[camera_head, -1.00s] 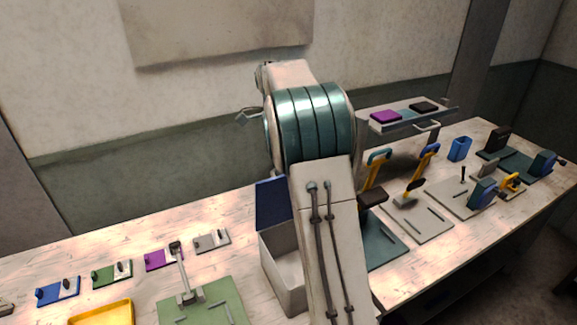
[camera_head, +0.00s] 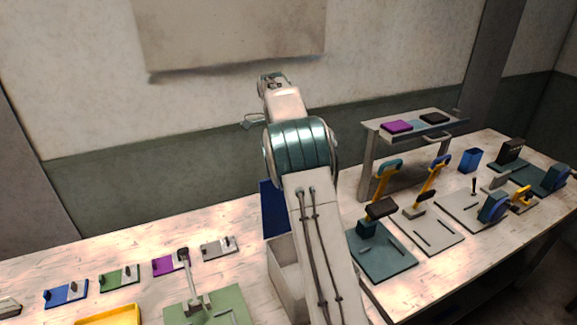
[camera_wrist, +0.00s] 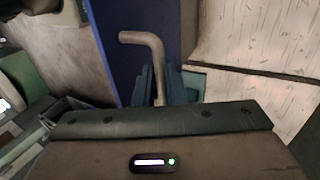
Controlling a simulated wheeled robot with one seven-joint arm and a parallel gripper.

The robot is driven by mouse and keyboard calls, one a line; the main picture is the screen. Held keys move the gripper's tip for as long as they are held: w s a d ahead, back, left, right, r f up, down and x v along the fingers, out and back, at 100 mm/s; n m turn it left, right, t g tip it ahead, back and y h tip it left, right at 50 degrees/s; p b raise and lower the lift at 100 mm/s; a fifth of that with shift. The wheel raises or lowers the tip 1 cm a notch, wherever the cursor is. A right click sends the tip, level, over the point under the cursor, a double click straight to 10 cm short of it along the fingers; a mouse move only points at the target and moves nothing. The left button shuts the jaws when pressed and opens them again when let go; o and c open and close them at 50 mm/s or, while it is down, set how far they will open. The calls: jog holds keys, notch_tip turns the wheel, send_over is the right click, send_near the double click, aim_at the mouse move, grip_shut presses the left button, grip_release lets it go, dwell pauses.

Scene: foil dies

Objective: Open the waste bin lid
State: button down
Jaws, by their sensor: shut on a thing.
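The waste bin (camera_head: 283,268) is a pale grey box on the workbench, partly hidden behind my arm in the head view. Its blue lid (camera_head: 271,208) stands raised, roughly upright, at the bin's back edge, and the bin's top is open on the side I can see. In the wrist view the lid (camera_wrist: 125,75) is a blue panel with a bent grey handle (camera_wrist: 143,38). My gripper (camera_wrist: 168,84) has its teal fingers closed around the lower part of this handle. My arm hides the gripper in the head view.
A green fixture plate (camera_head: 232,298) with a lever and a yellow tray (camera_head: 108,315) lie left of the bin. A dark teal clamp base (camera_head: 388,262) is close on its right. A raised shelf (camera_head: 372,133) stands behind the clamps. The wall is close behind the bench.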

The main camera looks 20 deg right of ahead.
jog(key=shift+f, duration=0.4)
jog(key=c, duration=1.5)
grip_release()
jog(key=shift+w, duration=0.1)
jog(key=shift+r, duration=0.15)
jog(key=s+d+r, duration=0.2)
jog(key=d+r, duration=0.1)
jog(key=s+d+r, duration=0.3)
jog(key=r, duration=0.1)
jog(key=s+d+r, duration=0.2)
jog(key=d+r, duration=0.1)
jog(key=r, duration=0.1)
jog(key=shift+s, duration=0.25)
